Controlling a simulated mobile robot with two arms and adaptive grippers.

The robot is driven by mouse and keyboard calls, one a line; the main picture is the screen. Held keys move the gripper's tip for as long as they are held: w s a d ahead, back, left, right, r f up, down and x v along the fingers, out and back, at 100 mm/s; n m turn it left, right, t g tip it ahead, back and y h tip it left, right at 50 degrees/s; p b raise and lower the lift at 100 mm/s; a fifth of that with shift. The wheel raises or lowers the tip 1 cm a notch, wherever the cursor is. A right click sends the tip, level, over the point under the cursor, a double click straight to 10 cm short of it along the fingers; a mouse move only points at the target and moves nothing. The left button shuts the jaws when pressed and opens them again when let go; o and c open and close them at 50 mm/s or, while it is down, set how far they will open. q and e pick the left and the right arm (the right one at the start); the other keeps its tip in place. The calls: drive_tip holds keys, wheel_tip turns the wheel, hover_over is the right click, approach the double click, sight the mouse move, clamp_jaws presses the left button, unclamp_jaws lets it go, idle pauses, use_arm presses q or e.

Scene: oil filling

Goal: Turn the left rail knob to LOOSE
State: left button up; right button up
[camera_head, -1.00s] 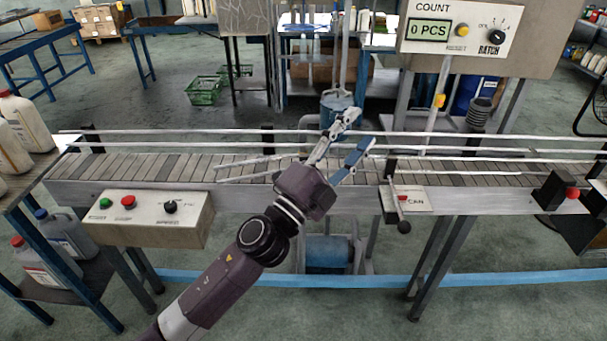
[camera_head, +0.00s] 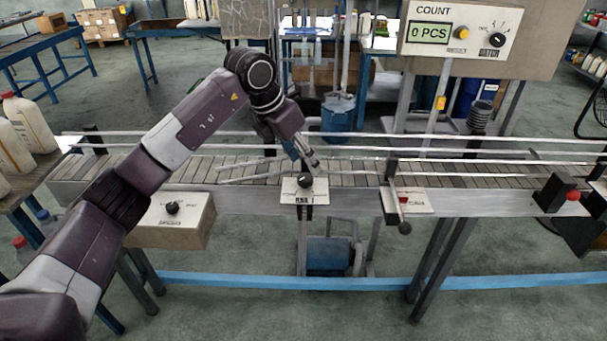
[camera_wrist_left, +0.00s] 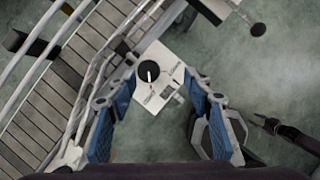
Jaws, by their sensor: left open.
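The left rail knob (camera_head: 306,181) is a round black knob on a white plate at the conveyor's front edge. In the left wrist view the knob (camera_wrist_left: 149,71) shows a white pointer line aimed roughly down the picture. The small labels on its plate (camera_wrist_left: 176,65) are too blurred to read. My left gripper (camera_head: 308,161) is over the conveyor, just above and behind the knob in the head view. In the left wrist view its blue-padded fingers are open, with the knob beyond and between their tips. No contact shows.
The conveyor (camera_head: 230,200) has metal guide rails along it. To the right are a lever plate (camera_head: 415,200) and a black block with a red button (camera_head: 572,195). A speed control box (camera_head: 172,225) stands left, partly behind my arm. A dark purple part, possibly my right arm, shows at the left wrist view's right edge.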

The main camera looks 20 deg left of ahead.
sight(305, 177)
use_arm(q)
drive_tip(key=shift+y, duration=0.4)
drive_tip(key=f, duration=0.2)
drive_tip(key=w+f+p, duration=0.2)
drive_tip(key=f, duration=0.1)
drive_tip(key=shift+w+a+f, duration=0.1)
drive_tip(key=shift+a+f, duration=0.25)
drive_tip(key=shift+w+d+f, duration=0.1)
drive_tip(key=shift+w+f, duration=0.05)
drive_tip(key=shift+f, duration=0.4)
drive_tip(key=c, duration=1.2)
drive_tip(key=shift+o, duration=0.2)
